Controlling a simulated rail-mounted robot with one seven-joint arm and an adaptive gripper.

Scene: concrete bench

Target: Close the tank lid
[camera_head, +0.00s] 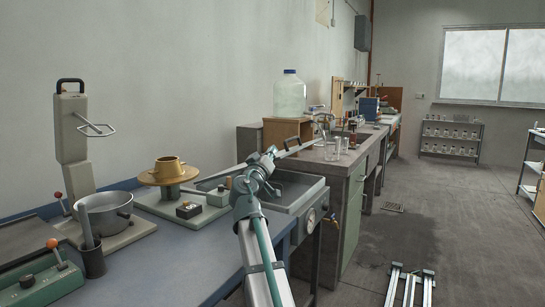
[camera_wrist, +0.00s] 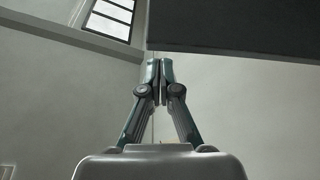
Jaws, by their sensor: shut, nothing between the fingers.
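The tank (camera_head: 308,196) is a grey metal basin at the right end of the blue bench, with a round gauge on its front. My gripper (camera_head: 270,153) is over the tank's back left side. In the wrist view its fingertips (camera_wrist: 160,68) are together and empty, just below a dark flat panel (camera_wrist: 235,28), possibly the lid's underside. I cannot tell whether they touch.
A second bench (camera_head: 335,170) with a large bottle (camera_head: 290,95) stands beyond.

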